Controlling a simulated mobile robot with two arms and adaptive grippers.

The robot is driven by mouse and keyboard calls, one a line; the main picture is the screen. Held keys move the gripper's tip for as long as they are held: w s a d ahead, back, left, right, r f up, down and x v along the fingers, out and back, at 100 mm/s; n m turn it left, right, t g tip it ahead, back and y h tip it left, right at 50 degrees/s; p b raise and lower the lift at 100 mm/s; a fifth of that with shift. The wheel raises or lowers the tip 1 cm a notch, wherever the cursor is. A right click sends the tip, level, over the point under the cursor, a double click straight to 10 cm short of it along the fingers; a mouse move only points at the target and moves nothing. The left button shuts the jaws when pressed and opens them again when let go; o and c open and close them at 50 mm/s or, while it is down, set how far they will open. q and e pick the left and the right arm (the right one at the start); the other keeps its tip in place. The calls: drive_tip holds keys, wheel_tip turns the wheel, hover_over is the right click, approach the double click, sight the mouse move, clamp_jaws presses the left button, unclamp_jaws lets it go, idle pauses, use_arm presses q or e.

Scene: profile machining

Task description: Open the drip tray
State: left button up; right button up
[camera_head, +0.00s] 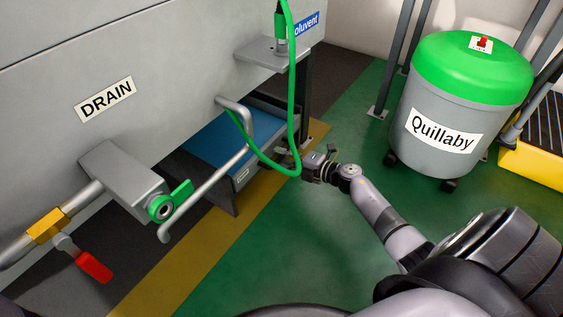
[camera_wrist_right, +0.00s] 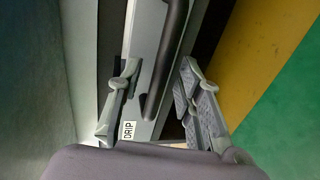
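The drip tray (camera_head: 212,146) is a blue-topped unit with a grey front, low under the machine in the head view. Its grey front (camera_wrist_right: 144,35) carries a label reading "DRIP" (camera_wrist_right: 129,130) in the right wrist view. A dark bar handle (camera_wrist_right: 172,55) runs along that front. My right gripper (camera_head: 297,161) is at the far right end of the tray front. In the right wrist view my right gripper (camera_wrist_right: 160,70) is open, with one finger on each side of the handle and visible gaps. Contact with the handle cannot be told. My left gripper is out of view.
A green hose (camera_head: 292,90) hangs in front of the tray, near my right gripper. A Quillaby drum (camera_head: 447,150) stands at right. The green floor (camera_head: 290,240) in front is clear.

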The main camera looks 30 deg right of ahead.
drive_tip(key=shift+w+a, duration=0.2)
drive_tip(key=shift+w, duration=0.25)
drive_tip(key=shift+c, duration=0.2)
clamp_jaws()
idle(0.4)
